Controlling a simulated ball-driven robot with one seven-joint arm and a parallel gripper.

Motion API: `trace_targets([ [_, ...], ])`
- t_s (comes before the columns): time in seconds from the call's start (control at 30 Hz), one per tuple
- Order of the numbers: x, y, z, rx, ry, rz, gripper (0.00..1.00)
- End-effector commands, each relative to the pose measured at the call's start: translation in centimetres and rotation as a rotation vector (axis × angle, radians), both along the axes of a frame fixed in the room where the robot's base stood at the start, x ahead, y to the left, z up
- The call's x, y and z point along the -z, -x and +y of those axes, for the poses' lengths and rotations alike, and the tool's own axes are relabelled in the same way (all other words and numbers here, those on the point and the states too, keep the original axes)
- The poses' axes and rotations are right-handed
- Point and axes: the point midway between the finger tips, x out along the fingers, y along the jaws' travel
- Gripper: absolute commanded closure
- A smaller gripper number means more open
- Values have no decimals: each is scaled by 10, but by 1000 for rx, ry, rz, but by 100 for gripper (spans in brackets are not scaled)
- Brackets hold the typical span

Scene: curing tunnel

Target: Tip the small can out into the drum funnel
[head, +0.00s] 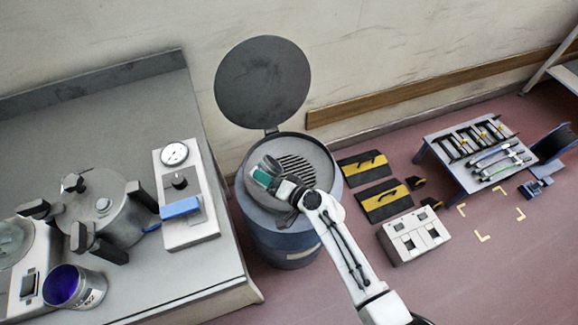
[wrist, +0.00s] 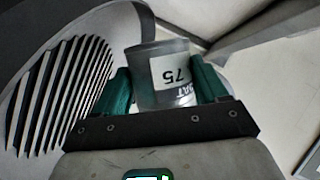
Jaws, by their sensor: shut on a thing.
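The small can (wrist: 162,75) is grey with a white label reading 75, upside down in the wrist view. My gripper (wrist: 165,85) is shut on it, with a green finger on each side. In the head view my gripper (head: 266,173) is over the left part of the drum funnel (head: 318,165), whose slotted grate also shows in the wrist view (wrist: 65,90). The funnel tops a blue-grey drum (head: 285,248), and its round dark lid (head: 262,82) stands open behind. The can's contents and exact tilt cannot be told.
At left a grey bench (head: 130,95) holds a clamped pot (head: 105,205), a gauge box (head: 185,195) and a can with purple contents (head: 75,287). At right are black-yellow panels (head: 383,200), a switch box (head: 413,236) and a tool table (head: 470,150).

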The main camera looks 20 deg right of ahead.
Motion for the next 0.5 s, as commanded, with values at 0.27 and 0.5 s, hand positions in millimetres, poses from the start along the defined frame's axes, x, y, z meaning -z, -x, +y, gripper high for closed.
trace_targets([
  [0.27, -5, -1, -1, 0, -66, 12, 63],
  [0.5, -8, -1, -2, 0, -131, 27, 63],
])
